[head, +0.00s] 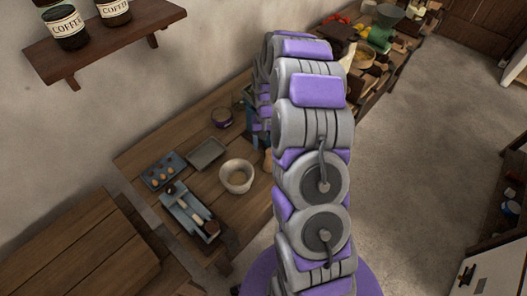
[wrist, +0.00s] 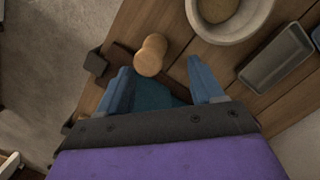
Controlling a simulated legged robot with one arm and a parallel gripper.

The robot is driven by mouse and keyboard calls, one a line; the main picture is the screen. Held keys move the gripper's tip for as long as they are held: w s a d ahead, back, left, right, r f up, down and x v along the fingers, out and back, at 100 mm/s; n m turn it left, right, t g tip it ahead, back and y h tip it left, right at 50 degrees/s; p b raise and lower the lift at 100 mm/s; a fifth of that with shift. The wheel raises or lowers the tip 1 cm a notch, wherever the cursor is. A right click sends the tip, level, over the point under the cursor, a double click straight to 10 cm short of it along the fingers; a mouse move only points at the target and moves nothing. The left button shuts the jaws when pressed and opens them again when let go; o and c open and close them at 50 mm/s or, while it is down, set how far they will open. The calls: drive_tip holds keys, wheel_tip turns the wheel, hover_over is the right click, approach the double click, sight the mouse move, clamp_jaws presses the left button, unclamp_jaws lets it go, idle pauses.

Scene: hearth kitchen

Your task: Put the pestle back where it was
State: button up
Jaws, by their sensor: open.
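A light-brown, rounded wooden piece, which looks like the pestle (wrist: 150,55), shows just beyond and between my fingertips in the wrist view. A tan bit of it seems to peek out beside my arm in the head view (head: 268,158). My gripper (wrist: 160,66) is open, its two blue fingers spread, with nothing clearly held. Whether a finger touches the pestle I cannot tell. The pale bowl, likely the mortar (head: 238,189), stands on the wooden table, and shows at the top of the wrist view (wrist: 232,34) with something brown inside.
A grey rectangular tray (head: 207,153), an egg holder (head: 154,177), a blue-grey box with tools (head: 178,213) and a small dark purple pot (head: 221,118) share the table (head: 140,156). A shelf (head: 105,45) holds coffee jars. Open floor (head: 420,150) lies right of my arm.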

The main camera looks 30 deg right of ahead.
drive_tip(key=r, duration=0.2)
drive_tip(key=d+r, duration=0.1)
drive_tip(key=r, duration=0.1)
drive_tip(key=shift+w+r, duration=0.1)
drive_tip(key=shift+w, duration=0.2)
drive_tip(key=s+a+r+n, duration=0.2)
drive_tip(key=s+a+r, duration=0.75)
drive_tip(key=r, duration=0.25)
drive_tip(key=s+a+r+n, duration=0.1)
drive_tip(key=s+a+r, duration=0.1)
drive_tip(key=s, duration=0.6)
drive_tip(key=s+a+r+n, duration=0.1)
drive_tip(key=s+r, duration=0.1)
drive_tip(key=s, duration=0.6)
drive_tip(key=s+a+r+n, duration=0.1)
drive_tip(key=s+a+r, duration=0.1)
drive_tip(key=s, duration=0.6)
drive_tip(key=shift+a+r+h, duration=0.3)
drive_tip(key=shift+a+h, duration=0.05)
drive_tip(key=shift+h, duration=0.05)
drive_tip(key=shift+a+f+b, duration=0.15)
drive_tip(key=shift+f+b, duration=0.3)
drive_tip(key=shift+f, duration=0.1)
drive_tip(key=shift+a+f+b, duration=0.15)
drive_tip(key=shift+f+b, duration=0.25)
drive_tip(key=shift+f, duration=0.1)
